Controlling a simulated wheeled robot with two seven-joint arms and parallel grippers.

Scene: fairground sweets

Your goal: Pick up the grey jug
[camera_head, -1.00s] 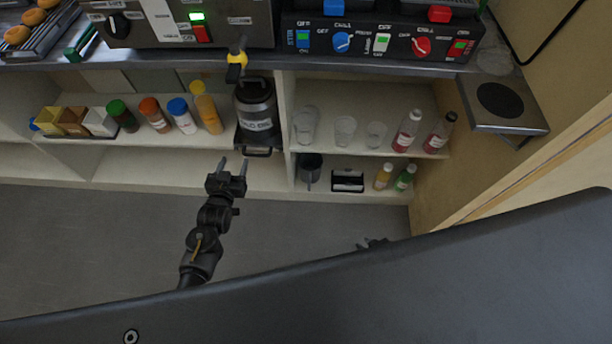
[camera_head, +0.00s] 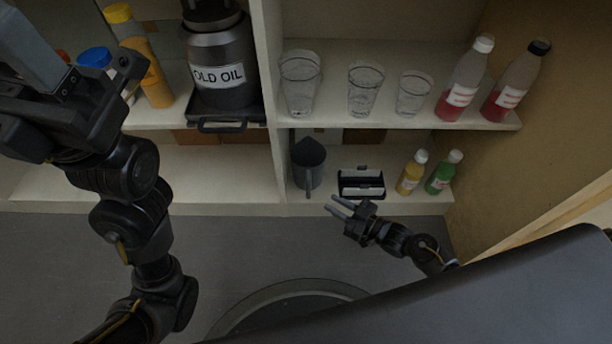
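The grey jug (camera_head: 311,165) stands on the lower shelf, against the left side of the right-hand compartment, with its handle towards me. My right gripper (camera_head: 338,206) is in front of that shelf, to the right of and a little below the jug in the picture. Its two fingers point left and are apart, with nothing between them. It does not touch the jug. My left gripper (camera_head: 62,85) is large at the upper left, in front of the left shelves. Its fingers are partly cut off by the picture edge, so its opening is unclear.
Above are clear cups (camera_head: 365,90) and two red-bottomed bottles (camera_head: 464,80). An OLD OIL can (camera_head: 221,65) stands upper left. The floor (camera_head: 260,250) in front is partly free.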

